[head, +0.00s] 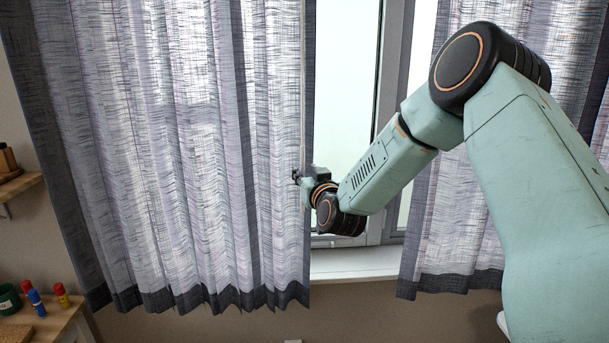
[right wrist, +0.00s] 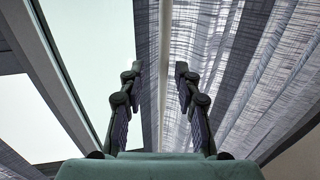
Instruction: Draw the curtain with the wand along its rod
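The left curtain (head: 170,130), a sheer grey-white cloth with dark edge bands, hangs in folds over the left of the window. The wand (head: 304,90) is a thin pale rod hanging upright along this curtain's right edge. In the right wrist view the wand (right wrist: 164,60) runs between my two fingertips, with a gap on both sides. My right gripper (head: 300,177) is at the curtain's right edge, open around the wand; its fingers also show in the right wrist view (right wrist: 158,72). The curtain rod is out of view. My left gripper is not in view.
A second curtain (head: 455,220) hangs at the right, partly behind my right arm. Bare window glass (head: 343,90) and a white sill (head: 350,264) show between the curtains. At the lower left a wooden table (head: 55,322) holds small coloured items, below a wall shelf (head: 20,185).

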